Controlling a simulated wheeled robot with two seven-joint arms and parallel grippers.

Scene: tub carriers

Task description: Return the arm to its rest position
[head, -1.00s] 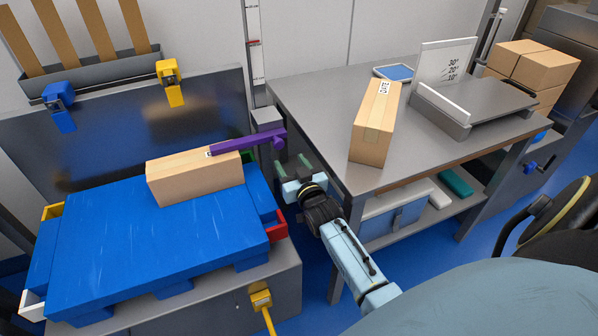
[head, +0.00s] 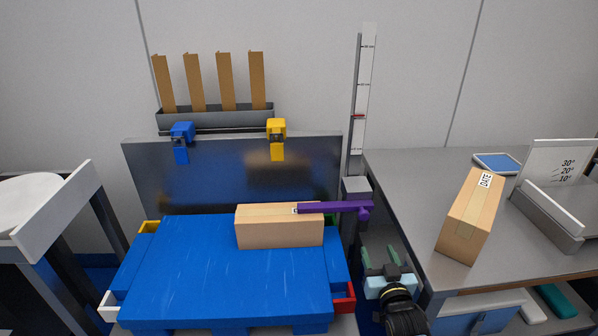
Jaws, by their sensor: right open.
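My right gripper (head: 383,264) shows at the lower right of centre, in the gap between the blue pallet and the grey table. Its two greenish fingers are apart with nothing between them. It is clear of the carton (head: 278,232) on the blue pallet (head: 225,285). Part of my right arm shows below the gripper, cut off by the bottom edge. My left gripper is not in view.
A purple bar (head: 340,207) reaches over the carton's right end. The grey table (head: 402,195) at right holds a second carton (head: 470,218), a blue tablet (head: 497,163) and an angle stand (head: 548,215). A white-topped stand (head: 60,205) is at far left.

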